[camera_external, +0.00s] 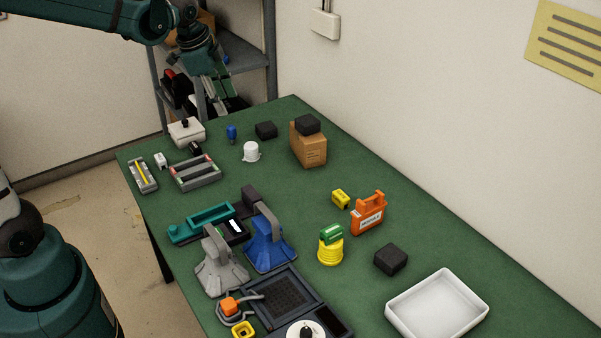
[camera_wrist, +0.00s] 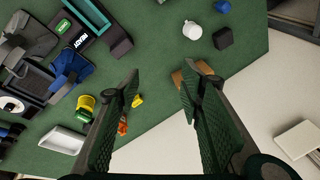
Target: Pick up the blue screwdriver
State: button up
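A small upright blue object (camera_external: 232,132), which looks like the handle of the blue screwdriver, stands near the far end of the green table. It also shows at the top edge of the wrist view (camera_wrist: 222,6); its shaft cannot be made out. My gripper (camera_external: 222,103) hangs above the far end of the table in the external view, apart from the blue object. In the wrist view my gripper (camera_wrist: 160,85) has its two fingers spread with nothing between them, and the blue object lies beyond the right finger, toward the top.
A white cup (camera_external: 251,152), a black block (camera_external: 266,130) and a white box (camera_external: 187,133) stand near the blue object. A cardboard box (camera_external: 308,151) with a black block on top stands to the right. A grey shelf (camera_external: 245,58) rises behind.

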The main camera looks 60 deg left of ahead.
jog(key=w+a+f+m+g, duration=0.1)
jog(key=w+a+f+m, duration=0.1)
jog(key=w+a+f, duration=0.3)
jog(key=w+a+f+m+g, duration=0.1)
jog(key=w+a+f+m, duration=0.2)
jog(key=a, duration=0.5)
jog(key=m+g+p, duration=0.1)
jog(key=m+p, duration=0.1)
jog(key=m, duration=0.1)
send_over(231, 126)
jog(key=shift+h, duration=0.4)
jog(key=f, duration=1.2)
jog(key=shift+d+f, duration=0.2)
jog(key=shift+w+a+f, duration=0.1)
jog(key=shift+a+f, duration=0.25)
jog(key=shift+f, duration=0.05)
jog(key=shift+f, duration=0.1)
jog(key=shift+f+b, duration=0.35)
jog(key=shift+f, duration=0.8)
jog(key=shift+f, duration=0.15)
jog(key=shift+f, duration=2.45)
